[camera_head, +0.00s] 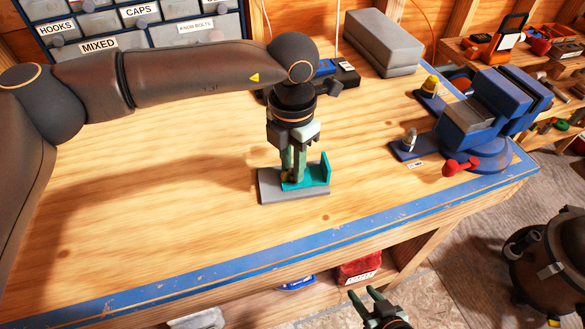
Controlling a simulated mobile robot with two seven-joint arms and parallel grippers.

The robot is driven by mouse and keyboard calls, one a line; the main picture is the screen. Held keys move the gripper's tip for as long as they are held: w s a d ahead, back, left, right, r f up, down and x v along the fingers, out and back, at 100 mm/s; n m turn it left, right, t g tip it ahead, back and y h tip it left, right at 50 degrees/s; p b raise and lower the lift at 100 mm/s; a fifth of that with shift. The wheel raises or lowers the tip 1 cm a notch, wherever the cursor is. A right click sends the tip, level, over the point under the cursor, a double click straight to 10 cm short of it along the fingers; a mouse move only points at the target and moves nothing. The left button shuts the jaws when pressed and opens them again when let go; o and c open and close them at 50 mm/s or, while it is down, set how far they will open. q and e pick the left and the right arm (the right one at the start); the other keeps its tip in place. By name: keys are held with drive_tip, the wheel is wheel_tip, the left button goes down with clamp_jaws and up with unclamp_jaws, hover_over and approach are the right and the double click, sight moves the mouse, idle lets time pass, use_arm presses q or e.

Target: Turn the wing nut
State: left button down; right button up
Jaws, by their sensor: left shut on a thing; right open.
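A small fixture stands on the wooden workbench, with a grey base block (283,195) and a teal bracket (323,172) on top. My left gripper (291,174) points straight down over the fixture and is shut on a small brass-coloured piece, which looks like the wing nut (286,176). The fingers hide most of the nut and any stud under it. My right gripper (367,294) is open and empty at the bottom of the view, in front of the bench edge and away from the fixture.
A blue vise (490,110) with a red handle stands at the right. A grey box (383,45) and labelled drawers (130,25) are at the back. A blue strip (200,275) marks the bench's front edge. The bench is clear left of the fixture.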

use_arm(q)
drive_tip(key=m+b, duration=0.2)
drive_tip(key=shift+f+m, duration=0.2)
drive_tip(key=shift+m, duration=0.2)
drive_tip(key=m+b, duration=0.1)
drive_tip(key=m, duration=0.1)
drive_tip(key=shift+m+b, duration=0.35)
drive_tip(key=shift+m, duration=0.05)
drive_tip(key=shift+r+m+b, duration=0.1)
drive_tip(key=shift+m+b, duration=0.3)
drive_tip(key=shift+m, duration=0.5)
drive_tip(key=shift+m+b, duration=0.35)
drive_tip(key=shift+m, duration=0.55)
drive_tip(key=m, duration=0.2)
drive_tip(key=shift+m+b, duration=0.3)
drive_tip(key=shift+b, duration=0.05)
drive_tip(key=m, duration=0.2)
drive_tip(key=shift+r+m, duration=0.1)
drive_tip(key=shift+m, duration=0.3)
drive_tip(key=m+b, duration=0.1)
drive_tip(key=m, duration=0.2)
drive_tip(key=shift+m, duration=0.3)
drive_tip(key=m, duration=1.1)
drive_tip(key=shift+r, duration=0.1)
